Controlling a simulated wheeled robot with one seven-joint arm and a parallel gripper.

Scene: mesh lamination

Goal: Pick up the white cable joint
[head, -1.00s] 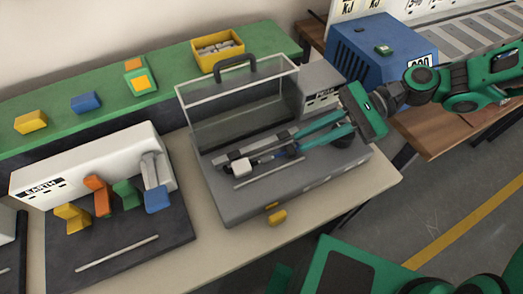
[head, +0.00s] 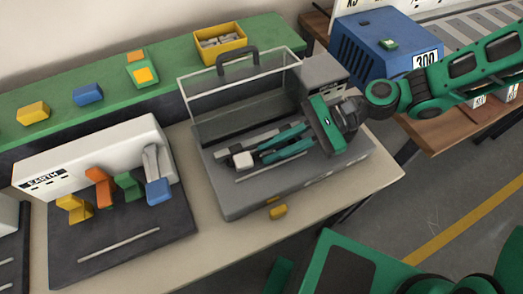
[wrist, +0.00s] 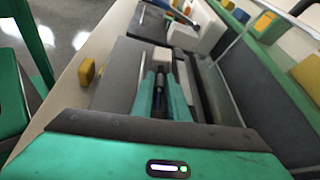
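The white cable joint (head: 243,160) shows as a small white block on the grey bed of the bench machine (head: 235,205). In the wrist view the white block (wrist: 162,54) lies just beyond my fingertips. My gripper (head: 264,152) is low over the bed, to the right of the white block, with its fingers pointing at it. In the wrist view my two teal fingers (wrist: 160,76) are apart, on either side of a dark rod-like part (wrist: 160,92). I cannot tell whether they touch it. The fingers hide part of what lies behind the block.
A clear raised cover (head: 235,100) with a dark handle stands behind the bed. A white EARTH unit (head: 95,165) with coloured levers is at left. A blue box (head: 375,50) stands back right.

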